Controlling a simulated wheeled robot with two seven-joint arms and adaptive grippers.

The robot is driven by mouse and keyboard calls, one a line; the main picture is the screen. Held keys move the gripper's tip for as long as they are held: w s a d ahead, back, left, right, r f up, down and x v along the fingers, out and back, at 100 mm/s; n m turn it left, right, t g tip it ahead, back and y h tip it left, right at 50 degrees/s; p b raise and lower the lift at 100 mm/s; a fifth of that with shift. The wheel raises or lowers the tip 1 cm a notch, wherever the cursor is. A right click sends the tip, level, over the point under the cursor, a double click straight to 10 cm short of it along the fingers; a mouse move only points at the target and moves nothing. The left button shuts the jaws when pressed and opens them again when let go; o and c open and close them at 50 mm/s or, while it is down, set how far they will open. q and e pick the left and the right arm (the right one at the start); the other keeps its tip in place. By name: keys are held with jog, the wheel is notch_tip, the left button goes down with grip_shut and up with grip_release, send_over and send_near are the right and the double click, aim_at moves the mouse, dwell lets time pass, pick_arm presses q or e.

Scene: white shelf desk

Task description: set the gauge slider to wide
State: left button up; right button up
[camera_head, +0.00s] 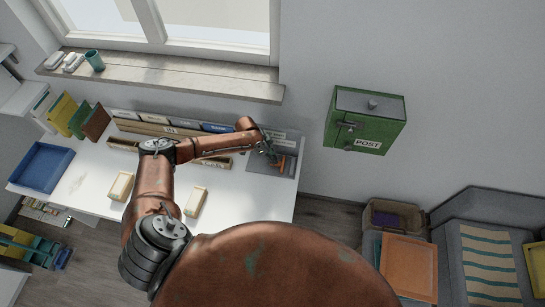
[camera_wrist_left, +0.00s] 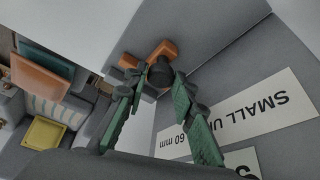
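The gauge is a grey board (camera_head: 262,165) at the right end of the white desk, with orange parts (camera_head: 283,163) on it. My left gripper (camera_head: 270,150) is over it. In the left wrist view, the green fingertips of my left gripper (camera_wrist_left: 158,82) stand on either side of a dark round knob (camera_wrist_left: 161,73), with an orange piece (camera_wrist_left: 150,52) behind it. I cannot tell if both tips touch the knob. A white label (camera_wrist_left: 255,110) reads "SMALL U…" and "60 mm", upside down. The slider's setting is unclear. My right gripper is not in view.
Two pale blocks (camera_head: 121,186) and (camera_head: 195,202) lie on the desk (camera_head: 228,207). A blue tray (camera_head: 42,166) is at the left end. A row of labelled files (camera_head: 185,125) lines the back. A green post box (camera_head: 364,120) hangs on the wall at right.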

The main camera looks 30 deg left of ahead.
pick_arm(q)
grip_shut()
jog(key=shift+s+a, duration=0.1)
jog(key=shift+a, duration=0.35)
jog(key=a, duration=0.2)
jog(key=s+a, duration=0.1)
jog(key=a, duration=0.2)
jog(key=shift+s+a, duration=0.15)
jog(key=shift+s, duration=0.05)
jog(key=shift+o, duration=1.2)
grip_release()
jog(key=shift+o, duration=1.3)
